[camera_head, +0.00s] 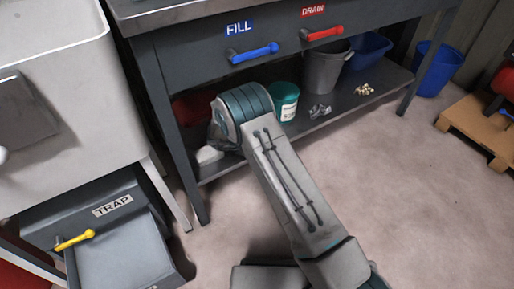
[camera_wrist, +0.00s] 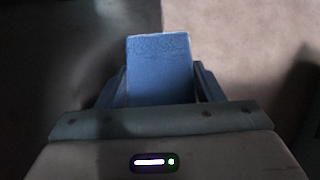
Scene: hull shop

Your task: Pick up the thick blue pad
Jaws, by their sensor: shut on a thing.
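The thick blue pad (camera_wrist: 160,68) shows in the middle of the wrist view as a plain blue block with a rough top edge. My gripper (camera_wrist: 160,88) is shut on it, with one dark finger at each side of the pad. The pad's lower part is hidden behind the gripper body. In the head view my arm reaches to the workbench's lower shelf, and its wrist hides the gripper and the pad.
The grey workbench has a blue FILL handle (camera_head: 254,53) and a red DRAIN handle (camera_head: 323,34). Its lower shelf (camera_head: 336,112) holds a teal-and-white tub (camera_head: 285,101), a grey bucket (camera_head: 325,68) and a blue bin (camera_head: 368,50).

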